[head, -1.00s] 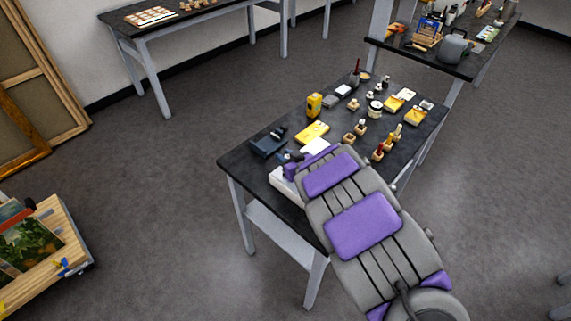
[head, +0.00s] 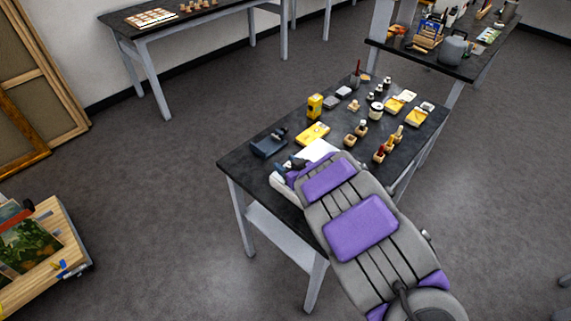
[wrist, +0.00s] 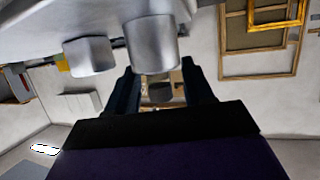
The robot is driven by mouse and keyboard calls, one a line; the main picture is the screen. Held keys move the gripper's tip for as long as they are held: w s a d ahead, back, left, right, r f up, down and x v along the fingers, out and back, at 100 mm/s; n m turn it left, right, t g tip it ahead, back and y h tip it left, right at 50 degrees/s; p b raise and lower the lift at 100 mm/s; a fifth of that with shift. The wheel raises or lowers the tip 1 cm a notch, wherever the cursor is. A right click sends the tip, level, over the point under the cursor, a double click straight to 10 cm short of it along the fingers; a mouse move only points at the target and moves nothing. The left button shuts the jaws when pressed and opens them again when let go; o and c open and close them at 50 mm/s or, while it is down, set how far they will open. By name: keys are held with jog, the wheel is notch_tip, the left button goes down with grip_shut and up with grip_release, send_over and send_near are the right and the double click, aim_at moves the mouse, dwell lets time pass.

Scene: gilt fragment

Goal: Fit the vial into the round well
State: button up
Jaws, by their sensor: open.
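My gripper (wrist: 160,78) is open, its two dark fingers spread in the wrist view. That view appears upside down. A large grey metallic cylinder (wrist: 152,42) lies at the gap between the fingertips; I cannot tell whether it is between them or beyond. A second, smaller one (wrist: 88,56) is beside it. Both adjoin a pale surface (wrist: 45,25). I cannot tell whether either cylinder is the vial. In the head view, my gripper (head: 289,164) is low at a white block (head: 319,149) on the dark table. My arm hides part of the block, and no round well is discernible.
The table (head: 240,162) also holds a dark blue device (head: 268,144), a yellow flat item (head: 313,133), a yellow upright box (head: 315,105) and several small wooden holders (head: 379,153). A wooden cart (head: 70,239) stands on the floor at left, with open floor between.

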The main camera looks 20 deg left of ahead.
jog(key=p+v, duration=0.2)
jog(key=v, duration=0.9)
jog(key=shift+s, duration=0.2)
jog(key=shift+d+r, duration=0.1)
jog(key=shift+r, duration=0.05)
jog(key=w+d+r+m+t+h, duration=0.1)
jog(key=w+d+r+m+h, duration=0.2)
jog(key=d, duration=0.4)
jog(key=w+d+r+m+t+h, duration=0.1)
jog(key=w+d+r+t+h, duration=0.2)
jog(key=d, duration=0.5)
jog(key=s+d+r+m+g+h, duration=0.35)
jog(key=s+d, duration=0.25)
jog(key=d, duration=0.2)
jog(key=s+d+r+m+g+h, duration=0.2)
jog(key=s+d+h, duration=0.35)
jog(key=d, duration=0.35)
jog(key=s+a+r+g+y, duration=0.1)
jog(key=s+g, duration=0.1)
jog(key=s, duration=0.8)
jog(key=s+a+r+m+g+y, duration=0.1)
jog(key=s+g, duration=0.2)
jog(key=s, duration=0.7)
jog(key=s+a+r+g+y, duration=0.1)
jog(key=s+g, duration=0.2)
jog(key=s, duration=0.7)
jog(key=shift+s+r+y, duration=0.3)
jog(key=shift+s+r, duration=0.1)
